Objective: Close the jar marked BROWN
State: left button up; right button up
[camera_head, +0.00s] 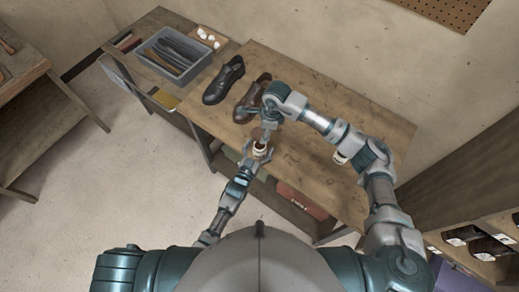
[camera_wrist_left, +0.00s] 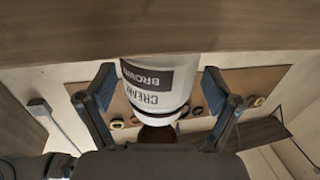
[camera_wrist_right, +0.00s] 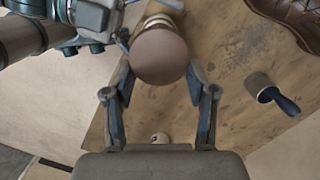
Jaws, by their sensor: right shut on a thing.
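The white jar marked BROWN (camera_wrist_left: 150,78) stands near the table's front edge; its label also reads CREAM. It shows in the head view (camera_head: 260,151). My left gripper (camera_wrist_left: 158,80) has its fingers on both sides of the jar, with gaps showing, so it looks open. My right gripper (camera_wrist_right: 160,78) is shut on a round brown lid (camera_wrist_right: 158,57). In the right wrist view the lid partly covers the jar below. It shows at the jar's mouth in the left wrist view (camera_wrist_left: 158,134); I cannot tell whether it touches the rim.
A second white jar (camera_head: 340,157) stands at the table's right. A black shoe (camera_head: 224,80) and a brown shoe (camera_head: 252,98) lie behind the grippers. A grey bin (camera_head: 175,54) is at back left.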

pick_arm(q)
jog(key=shift+d, duration=0.15)
jog(key=c, duration=1.6)
pick_arm(e)
jog(key=shift+d, duration=0.1)
send_over(263, 146)
jog(key=shift+d+f, duration=0.15)
jog(key=shift+f, duration=1.1)
jog(key=shift+d+f, duration=0.15)
jog(key=shift+f, duration=1.05)
jog(key=shift+f, duration=0.1)
jog(key=shift+f, duration=0.75)
jog(key=shift+f, duration=0.6)
